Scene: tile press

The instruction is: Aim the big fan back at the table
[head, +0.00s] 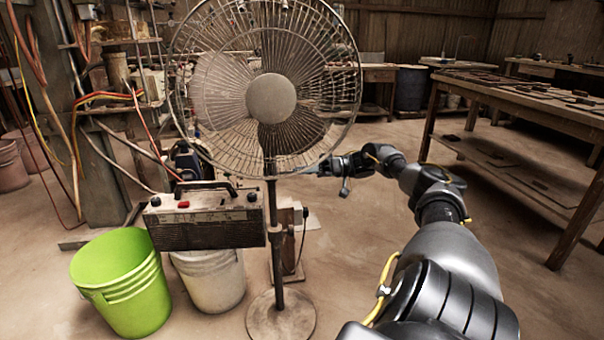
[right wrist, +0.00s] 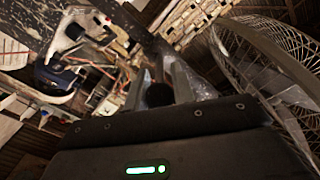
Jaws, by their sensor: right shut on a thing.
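The big fan (head: 270,98) stands on a thin pole with a round base, its round wire cage facing me. Its cage also shows at the right in the right wrist view (right wrist: 268,52). My right gripper (head: 318,168) is at the cage's lower right edge, mostly behind the wires. In the right wrist view its fingers (right wrist: 162,92) are closed around a small dark rounded part, apparently of the fan; its exact shape is hard to tell. A long wooden table (head: 520,92) with small tools stands at the right. My left gripper is not in view.
A radio (head: 205,220) sits left of the fan pole, above a white bucket (head: 210,278). A green bucket (head: 122,283) stands on the floor at the left. Cables and a post crowd the left. Floor between the fan and table is clear apart from my arm.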

